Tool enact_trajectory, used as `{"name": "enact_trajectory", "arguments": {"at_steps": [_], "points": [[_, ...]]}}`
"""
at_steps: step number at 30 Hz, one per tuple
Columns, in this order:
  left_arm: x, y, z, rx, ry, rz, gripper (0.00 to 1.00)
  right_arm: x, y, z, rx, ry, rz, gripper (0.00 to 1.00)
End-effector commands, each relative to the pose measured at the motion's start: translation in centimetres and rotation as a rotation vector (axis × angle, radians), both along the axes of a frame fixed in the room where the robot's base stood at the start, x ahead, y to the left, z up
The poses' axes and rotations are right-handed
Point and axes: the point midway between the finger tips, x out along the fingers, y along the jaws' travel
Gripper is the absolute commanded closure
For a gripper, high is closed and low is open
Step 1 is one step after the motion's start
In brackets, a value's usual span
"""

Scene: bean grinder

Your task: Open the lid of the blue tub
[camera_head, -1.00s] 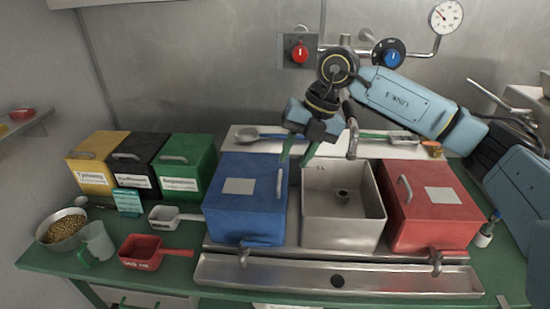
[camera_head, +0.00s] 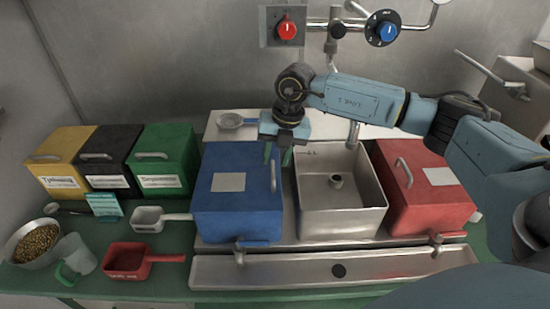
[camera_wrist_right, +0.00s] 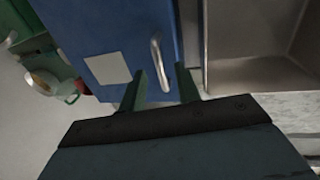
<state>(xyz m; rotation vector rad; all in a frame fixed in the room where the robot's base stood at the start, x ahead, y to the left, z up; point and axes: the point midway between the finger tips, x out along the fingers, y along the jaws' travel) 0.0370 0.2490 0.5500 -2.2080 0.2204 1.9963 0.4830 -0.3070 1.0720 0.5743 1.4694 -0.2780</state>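The blue tub (camera_head: 236,215) stands left of the open steel basin, with its lid closed. The lid has a pale label (camera_head: 228,182) and a metal bar handle (camera_head: 274,176) along its right side. My right gripper (camera_head: 278,156) is above the far right part of the lid, near the handle's far end, pointing down. In the right wrist view its green fingers (camera_wrist_right: 164,86) are apart, and the handle (camera_wrist_right: 156,62) appears between and ahead of them. Whether they touch it cannot be told. My left gripper is not in view.
The steel basin (camera_head: 368,218) is right of the blue tub, with the red tub (camera_head: 425,208) beyond it. Yellow, black and green (camera_head: 180,150) bins stand at the left. A red scoop (camera_head: 128,262) and a bowl of beans (camera_head: 35,242) lie in front of them.

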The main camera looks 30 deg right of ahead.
Motion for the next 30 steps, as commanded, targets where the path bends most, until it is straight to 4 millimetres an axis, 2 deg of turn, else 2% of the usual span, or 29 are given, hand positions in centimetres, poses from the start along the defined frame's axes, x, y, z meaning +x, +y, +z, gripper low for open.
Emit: {"name": "enact_trajectory", "arguments": {"at_steps": [2,5,14,22,30], "points": [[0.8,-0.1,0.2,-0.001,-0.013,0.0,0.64,0.1,0.2,-0.8,0.001,0.0,-0.001,0.67],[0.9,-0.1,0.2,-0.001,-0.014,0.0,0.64,0.2,0.2,-1.4,0.0,0.0,0.0,0.67],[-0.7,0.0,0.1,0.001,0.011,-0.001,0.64,0.2,0.3,-1.7,0.0,-0.001,0.0,0.67],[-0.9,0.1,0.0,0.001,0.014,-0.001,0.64,0.2,0.3,-1.6,0.0,-0.001,0.0,1.0],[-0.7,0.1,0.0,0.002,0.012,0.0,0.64,0.2,0.3,-1.6,0.0,-0.001,0.0,1.0]]}}
